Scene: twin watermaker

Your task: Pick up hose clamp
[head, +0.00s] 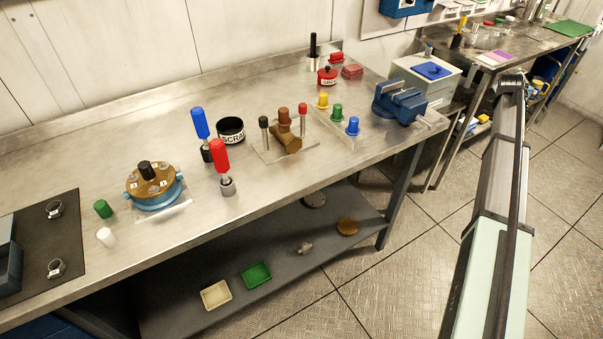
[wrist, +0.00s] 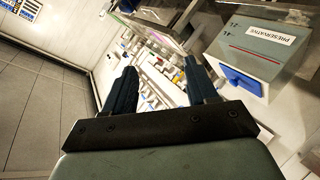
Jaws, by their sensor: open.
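Two small metal rings that look like hose clamps lie on a dark mat (head: 70,230) at the left end of the workbench in the head view. One hose clamp (head: 55,209) is toward the back of the mat, and the other hose clamp (head: 56,268) is nearer the front. My gripper (wrist: 163,72) shows in the wrist view with its two dark fingers apart and nothing between them. It is far from the mat, and no clamp shows in the wrist view. My arm stands at the right of the head view, and the gripper itself cannot be made out there.
The steel workbench (head: 235,260) holds a round brown-and-blue fixture (head: 152,187), red and blue screwdriver-like tools, a black SCRAP cup (head: 231,130) and a blue vise (head: 400,101). A grey PRESERVATIVE box (wrist: 258,52) is close on the gripper's right. Floor right of the bench is open.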

